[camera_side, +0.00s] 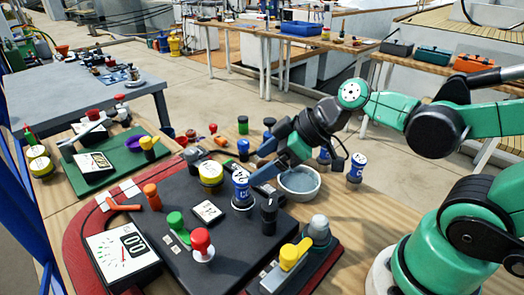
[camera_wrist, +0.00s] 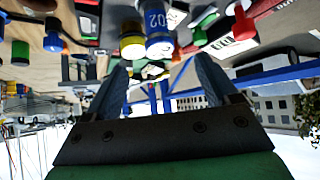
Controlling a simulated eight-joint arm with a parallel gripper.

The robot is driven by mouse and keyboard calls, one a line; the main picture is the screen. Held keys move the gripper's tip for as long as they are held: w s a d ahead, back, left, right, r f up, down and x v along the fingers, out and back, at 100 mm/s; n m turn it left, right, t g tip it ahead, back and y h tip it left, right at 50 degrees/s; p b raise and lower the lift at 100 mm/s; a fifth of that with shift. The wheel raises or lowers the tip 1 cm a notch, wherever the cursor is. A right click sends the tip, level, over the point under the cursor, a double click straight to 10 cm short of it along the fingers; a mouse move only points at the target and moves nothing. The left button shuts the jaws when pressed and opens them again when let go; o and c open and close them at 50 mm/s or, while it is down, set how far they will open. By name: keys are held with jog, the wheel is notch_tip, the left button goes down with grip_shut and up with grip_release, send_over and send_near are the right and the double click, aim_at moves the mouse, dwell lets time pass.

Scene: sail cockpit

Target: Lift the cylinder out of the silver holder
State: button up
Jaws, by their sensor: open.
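A blue-and-white cylinder (camera_side: 241,184) with a dark marking stands upright on the black board (camera_side: 180,235). Its base sits in a small silver ring-like holder (camera_side: 243,205). In the wrist view, which is upside down, the cylinder (camera_wrist: 158,30) shows near the top, beyond my fingertips; its holder cannot be made out there. My gripper (camera_side: 262,168) is just right of and behind the cylinder in the side view, its blue fingers pointing down-left toward it. In the wrist view my gripper (camera_wrist: 165,72) has its fingers spread wide with nothing between them.
Red (camera_side: 201,243) and green (camera_side: 176,224) knobs are in front. A grey bowl (camera_side: 300,183) and another blue-and-white cylinder (camera_side: 357,168) are on the right.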

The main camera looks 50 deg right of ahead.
aim_at(242, 177)
jog(key=shift+x, duration=2.6)
grip_shut()
